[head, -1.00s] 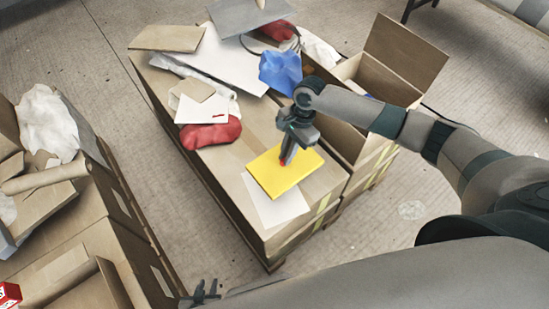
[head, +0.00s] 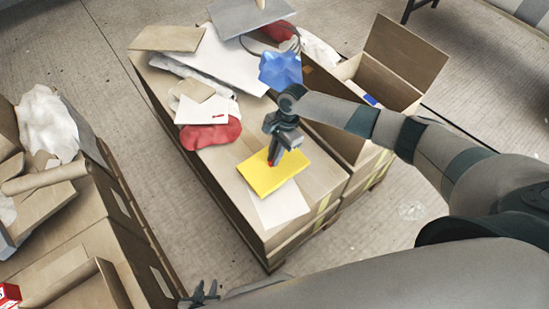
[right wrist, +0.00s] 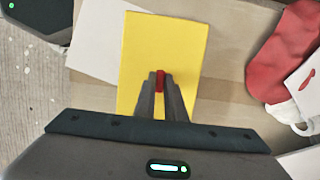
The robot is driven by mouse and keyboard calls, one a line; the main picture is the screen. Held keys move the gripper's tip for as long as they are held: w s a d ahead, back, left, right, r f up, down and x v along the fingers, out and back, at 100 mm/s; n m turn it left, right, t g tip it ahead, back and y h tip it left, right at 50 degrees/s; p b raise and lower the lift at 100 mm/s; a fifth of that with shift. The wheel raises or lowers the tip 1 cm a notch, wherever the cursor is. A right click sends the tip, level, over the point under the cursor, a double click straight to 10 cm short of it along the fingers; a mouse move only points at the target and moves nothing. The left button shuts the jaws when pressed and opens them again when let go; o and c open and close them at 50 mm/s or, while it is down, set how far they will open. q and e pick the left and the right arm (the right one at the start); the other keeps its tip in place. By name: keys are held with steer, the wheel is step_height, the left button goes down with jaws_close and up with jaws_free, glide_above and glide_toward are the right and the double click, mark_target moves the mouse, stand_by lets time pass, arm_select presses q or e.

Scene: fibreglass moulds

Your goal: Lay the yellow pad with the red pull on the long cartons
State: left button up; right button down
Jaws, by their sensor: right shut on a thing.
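The yellow pad (head: 268,181) is at the near end of the closed long cartons (head: 225,195), partly over a white sheet (head: 286,207). I cannot tell whether it rests on them or hangs just above. My right gripper (head: 272,161) points down at the pad's middle, shut on its red pull (right wrist: 160,80). In the right wrist view the pad (right wrist: 165,40) lies flat in front of the fingers (right wrist: 161,95). The fingers partly hide the red pull. My left gripper (head: 205,291) is at the bottom edge, away from the cartons, its fingers apart and empty.
A red bag (head: 211,133) and small white sheets lie left of the pad. A blue crumpled piece (head: 280,69) and a grey board (head: 240,18) lie farther back. An open carton (head: 395,65) stands at right. More cartons (head: 60,235) stand at left.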

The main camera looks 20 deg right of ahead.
steer(key=shift+f, duration=0.85)
steer(key=c, duration=1.8)
jaws_free()
steer(key=shift+f, duration=0.1)
steer(key=v, duration=1.2)
